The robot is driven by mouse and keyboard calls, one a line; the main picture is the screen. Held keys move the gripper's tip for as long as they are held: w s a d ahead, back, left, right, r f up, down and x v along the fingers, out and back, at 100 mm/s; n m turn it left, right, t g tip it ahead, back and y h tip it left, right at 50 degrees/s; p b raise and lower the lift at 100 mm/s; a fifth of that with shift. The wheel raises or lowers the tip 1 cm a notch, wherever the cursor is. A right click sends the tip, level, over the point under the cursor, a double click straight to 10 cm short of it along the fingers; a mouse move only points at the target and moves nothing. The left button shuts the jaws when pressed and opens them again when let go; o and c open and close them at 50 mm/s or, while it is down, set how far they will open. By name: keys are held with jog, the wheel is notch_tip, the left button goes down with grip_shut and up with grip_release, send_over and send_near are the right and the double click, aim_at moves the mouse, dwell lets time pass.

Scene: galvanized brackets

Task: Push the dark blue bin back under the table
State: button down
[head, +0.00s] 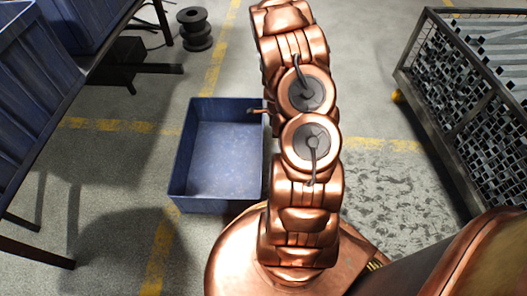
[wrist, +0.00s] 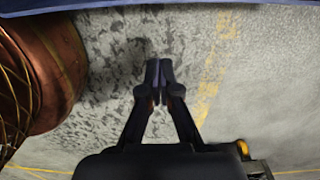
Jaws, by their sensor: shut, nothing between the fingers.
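The dark blue bin (head: 222,150) is an open, empty box standing upright on the concrete floor left of my arm in the head view. The table (head: 40,257) is at the left, and the bin stands out on the floor to its right, clear of its legs. My gripper (wrist: 159,68) is shut and empty in the wrist view, above bare floor. A dark blue strip along the top of the wrist view (wrist: 190,4) looks like the bin's edge; a gap shows between it and the fingertips.
Blue bins (head: 85,25) sit on the table. A black spool (head: 195,29) stands on the floor behind the bin. A metal cage (head: 470,90) full of brackets stands at the right. Yellow lines cross the floor, and the floor between bin and table is clear.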

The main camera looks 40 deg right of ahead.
jog(key=w+a+f+b, duration=0.1)
jog(key=f+b, duration=0.1)
jog(key=f, duration=0.4)
jog(key=w+a+f+m+b, duration=0.1)
jog(key=w+f+b, duration=0.1)
jog(key=f, duration=0.5)
jog(key=shift+b, duration=0.6)
jog(key=shift+w, duration=0.1)
